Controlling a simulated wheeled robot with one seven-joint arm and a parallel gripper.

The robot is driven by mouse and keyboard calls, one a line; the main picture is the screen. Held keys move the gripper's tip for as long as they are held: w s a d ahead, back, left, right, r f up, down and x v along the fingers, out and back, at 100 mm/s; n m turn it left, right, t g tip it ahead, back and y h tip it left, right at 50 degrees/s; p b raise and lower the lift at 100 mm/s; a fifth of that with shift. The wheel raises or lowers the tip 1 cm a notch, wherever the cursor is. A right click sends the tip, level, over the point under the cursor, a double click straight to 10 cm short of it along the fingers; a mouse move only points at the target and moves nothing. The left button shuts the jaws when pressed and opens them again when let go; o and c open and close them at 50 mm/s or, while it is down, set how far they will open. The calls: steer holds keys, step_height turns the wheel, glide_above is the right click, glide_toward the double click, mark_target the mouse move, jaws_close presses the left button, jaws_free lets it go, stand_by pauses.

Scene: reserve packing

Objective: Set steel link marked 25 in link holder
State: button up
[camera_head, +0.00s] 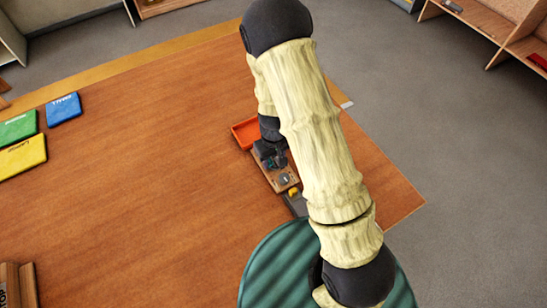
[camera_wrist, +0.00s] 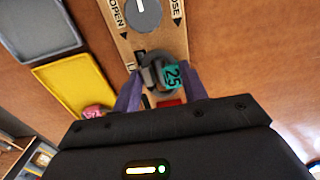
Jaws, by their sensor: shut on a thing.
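In the wrist view, a dark grey steel link (camera_wrist: 152,76) with a teal tag reading 25 (camera_wrist: 172,76) sits between the two purple fingers of my gripper (camera_wrist: 158,84). My gripper is shut on it. The link is over a wooden board (camera_wrist: 149,44) that carries a round grey dial (camera_wrist: 143,14) between the words OPEN and CLOSE. I take this board for the link holder. I cannot tell whether the link touches it or is seated. In the head view, my gripper (camera_head: 269,154) is at the board (camera_head: 283,178), mostly hidden by my arm.
Beside the board in the wrist view are a yellow tray (camera_wrist: 74,84) with a pink-tagged piece (camera_wrist: 92,111) and a grey tray (camera_wrist: 38,28). A red-orange tray (camera_head: 243,133) shows in the head view. Blue (camera_head: 63,109), green (camera_head: 18,128) and yellow (camera_head: 22,157) mats lie left. The table's middle is clear.

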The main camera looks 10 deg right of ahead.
steer(key=shift+f, duration=0.35)
stand_by(0.7)
stand_by(0.3)
steer(key=o, duration=1.5)
steer(key=shift+w, duration=0.1)
steer(key=shift+s, duration=0.2)
steer(key=shift+w, duration=0.1)
steer(key=shift+r, duration=0.15)
steer(key=shift+r+p, duration=2.8)
steer(key=shift+r, duration=0.9)
